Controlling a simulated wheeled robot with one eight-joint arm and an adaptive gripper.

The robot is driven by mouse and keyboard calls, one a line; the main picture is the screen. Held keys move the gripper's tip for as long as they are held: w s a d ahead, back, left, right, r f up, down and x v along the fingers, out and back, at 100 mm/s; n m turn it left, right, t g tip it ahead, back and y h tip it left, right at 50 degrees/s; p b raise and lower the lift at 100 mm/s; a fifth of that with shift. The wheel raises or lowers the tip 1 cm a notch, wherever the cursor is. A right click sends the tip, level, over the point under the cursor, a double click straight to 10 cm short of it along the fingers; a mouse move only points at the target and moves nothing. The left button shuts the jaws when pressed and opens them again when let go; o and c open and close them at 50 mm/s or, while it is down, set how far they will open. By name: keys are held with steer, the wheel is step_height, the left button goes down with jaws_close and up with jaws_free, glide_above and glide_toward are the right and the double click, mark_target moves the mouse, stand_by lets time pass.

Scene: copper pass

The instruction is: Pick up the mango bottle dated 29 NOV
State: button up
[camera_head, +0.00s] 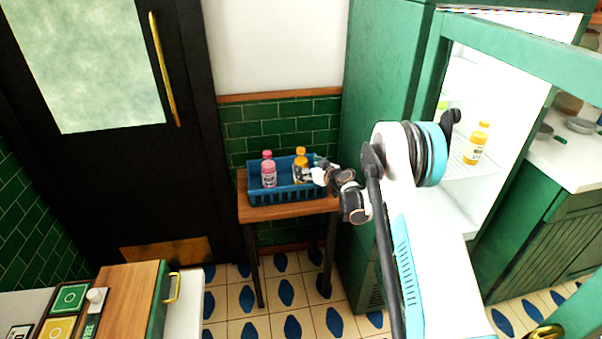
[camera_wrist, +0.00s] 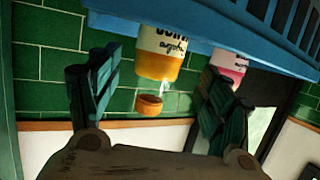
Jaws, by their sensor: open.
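An orange bottle (camera_head: 300,159) with a white label stands in the right part of a blue crate (camera_head: 262,200). In the wrist view, which looks upside down, the orange bottle (camera_wrist: 158,62) and its cap lie between my spread fingers, with room on both sides. My gripper (camera_head: 311,173) is open and empty at the crate's right side, close to the bottle; the wrist view also shows it (camera_wrist: 160,80). A second orange bottle (camera_head: 476,145) stands on a shelf in the open fridge. No date is legible on either bottle.
A pink bottle (camera_head: 268,170) stands left of the orange one in the crate. The crate rests on a small wooden table (camera_head: 268,212) against a green tiled wall. The green fridge (camera_head: 382,90) stands just right of the table, with a dark door (camera_head: 100,180) to the left.

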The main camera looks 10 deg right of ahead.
mark_target(305, 166)
steer(key=b+x, duration=0.1)
steer(key=x, duration=0.1)
steer(key=b+x, duration=0.1)
steer(key=x, duration=0.1)
steer(key=shift+w+f+b, duration=0.3)
steer(key=shift+w+f, duration=0.05)
steer(key=shift+w+a, duration=0.1)
steer(key=shift+w, duration=0.2)
steer(key=shift+c, duration=0.2)
steer(key=shift+r, duration=0.1)
steer(key=c, duration=1.4)
steer(key=shift+c, duration=0.2)
